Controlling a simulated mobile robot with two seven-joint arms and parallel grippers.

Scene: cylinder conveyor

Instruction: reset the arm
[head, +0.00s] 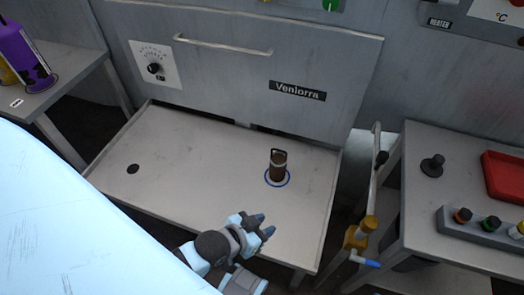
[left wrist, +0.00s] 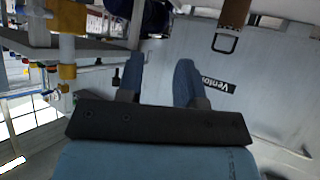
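A brown cylinder (head: 278,170) with a dark loop handle on top stands upright inside a blue ring (head: 268,182) on the grey metal tray (head: 200,190). My left gripper (head: 262,226) is in front of it, nearer the tray's front edge, and apart from it. In the left wrist view my left gripper (left wrist: 160,72) has its two blue fingers apart with nothing between them. The cylinder (left wrist: 236,12) shows there at the top, partly cut off, with its handle (left wrist: 225,43) beyond the fingertips. My right gripper is not in view.
The tray has a dark hole (head: 133,169) at left. Behind it rises a grey panel (head: 230,75) with a handle bar and dial. At right, a yellow-jointed post (head: 361,233) stands beside a table (head: 435,170) with a red tray (head: 505,174). A purple container (head: 25,55) is at far left.

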